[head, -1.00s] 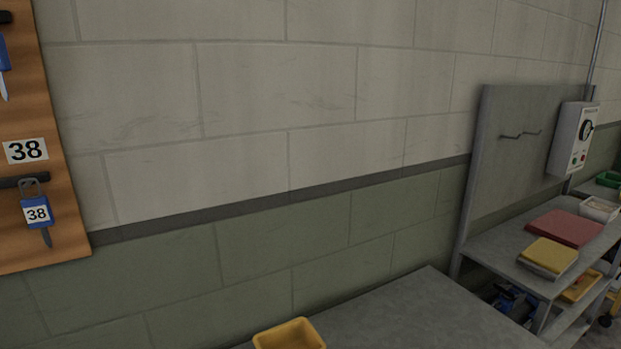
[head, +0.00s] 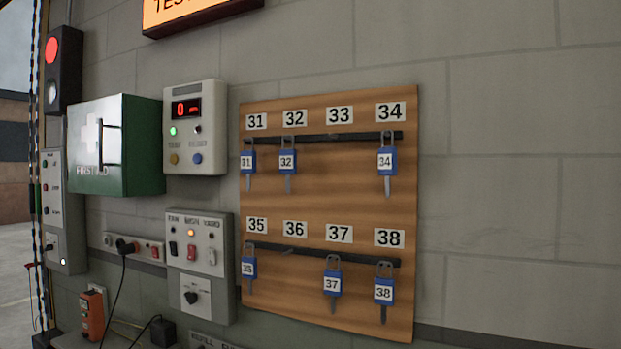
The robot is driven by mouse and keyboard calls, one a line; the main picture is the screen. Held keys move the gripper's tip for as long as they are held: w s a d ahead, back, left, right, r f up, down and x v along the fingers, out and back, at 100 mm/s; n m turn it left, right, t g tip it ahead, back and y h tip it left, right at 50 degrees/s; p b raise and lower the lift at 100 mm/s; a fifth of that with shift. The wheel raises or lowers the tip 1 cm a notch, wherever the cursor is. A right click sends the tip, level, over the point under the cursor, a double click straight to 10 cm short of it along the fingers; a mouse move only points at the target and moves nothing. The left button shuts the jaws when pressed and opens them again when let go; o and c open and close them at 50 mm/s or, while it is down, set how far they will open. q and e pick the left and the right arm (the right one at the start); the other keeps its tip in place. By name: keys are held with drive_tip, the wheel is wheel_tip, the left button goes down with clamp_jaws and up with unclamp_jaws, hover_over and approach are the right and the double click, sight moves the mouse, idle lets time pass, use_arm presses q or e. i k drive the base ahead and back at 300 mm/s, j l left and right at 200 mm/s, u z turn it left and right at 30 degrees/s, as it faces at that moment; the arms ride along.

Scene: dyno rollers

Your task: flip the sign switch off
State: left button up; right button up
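A grey switch box (head: 200,268) is on the wall left of the key board in the head view. It has three switches in a row under small labels; the middle label seems to read SIGN. The middle switch (head: 192,252) is red, and an orange lamp (head: 190,232) glows above it. A dark switch is to its left and a pale one to its right. A rotary knob (head: 191,297) is lower on the box. An orange sign (head: 195,12) is lit at the top edge, partly cut off. Neither of my grippers is in view.
A display box (head: 195,127) reading 0 is directly above. A green first aid cabinet (head: 115,145) juts out on the left. A socket strip (head: 134,248) with a plugged cable is beside the switch box. The wooden key board (head: 330,210) is to the right.

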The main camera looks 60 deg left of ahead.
sight(191, 255)
drive_tip(key=u, duration=2.4)
drive_tip(key=i+j, duration=0.15)
drive_tip(key=j, duration=0.15)
drive_tip(key=i+j, duration=0.15)
drive_tip(key=i+j+z, duration=0.1)
drive_tip(key=j, duration=0.3)
drive_tip(key=i+l, duration=0.15)
drive_tip(key=i, duration=0.45)
drive_tip(key=i+l+z, duration=0.15)
drive_tip(key=i, duration=0.4)
